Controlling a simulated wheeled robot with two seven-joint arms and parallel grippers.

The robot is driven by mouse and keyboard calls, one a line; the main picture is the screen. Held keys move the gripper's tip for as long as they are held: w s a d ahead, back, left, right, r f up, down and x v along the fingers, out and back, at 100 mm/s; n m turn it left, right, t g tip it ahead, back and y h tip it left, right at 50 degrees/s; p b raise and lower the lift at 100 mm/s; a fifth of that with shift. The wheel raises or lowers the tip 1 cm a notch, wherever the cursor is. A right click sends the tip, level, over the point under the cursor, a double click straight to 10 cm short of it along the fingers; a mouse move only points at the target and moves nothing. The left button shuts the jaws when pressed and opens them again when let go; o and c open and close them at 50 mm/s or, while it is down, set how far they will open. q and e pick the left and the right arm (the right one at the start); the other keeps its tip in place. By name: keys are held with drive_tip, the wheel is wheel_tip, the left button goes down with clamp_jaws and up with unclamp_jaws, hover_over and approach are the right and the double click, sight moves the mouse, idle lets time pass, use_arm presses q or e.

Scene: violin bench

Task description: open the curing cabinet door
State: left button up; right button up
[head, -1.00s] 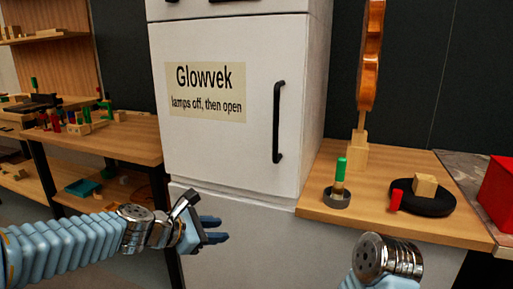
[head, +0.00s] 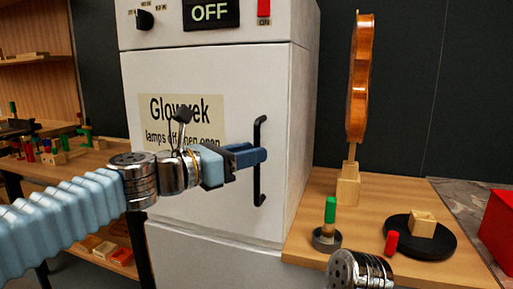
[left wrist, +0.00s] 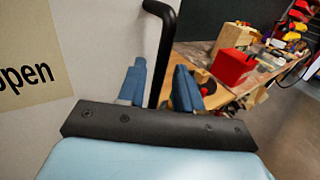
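The white curing cabinet (head: 215,75) stands in the middle of the head view, its door (head: 190,62) shut. A black vertical bar handle (head: 257,187) is on the door's right side. My left gripper (head: 257,155) is at the handle's mid-height in the head view, fingers pointing right. In the left wrist view the handle (left wrist: 163,45) shows between the two blue fingers (left wrist: 158,86), which are apart with a gap visible beside the bar. Contact cannot be told. The cabinet's display (head: 211,13) reads OFF. My right gripper is out of view; only part of that arm shows.
A wooden bench (head: 300,238) right of the cabinet holds a violin body (head: 359,80) on a stand, a green-topped peg (head: 330,210), and a black disc (head: 445,243) with a wooden block. A red box (head: 499,228) stands at far right. A cluttered bench is left.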

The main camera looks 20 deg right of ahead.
use_arm(q)
drive_tip(key=x, duration=0.2)
drive_tip(key=shift+w+d, duration=0.1)
drive_tip(key=shift+d, duration=0.1)
clamp_jaws()
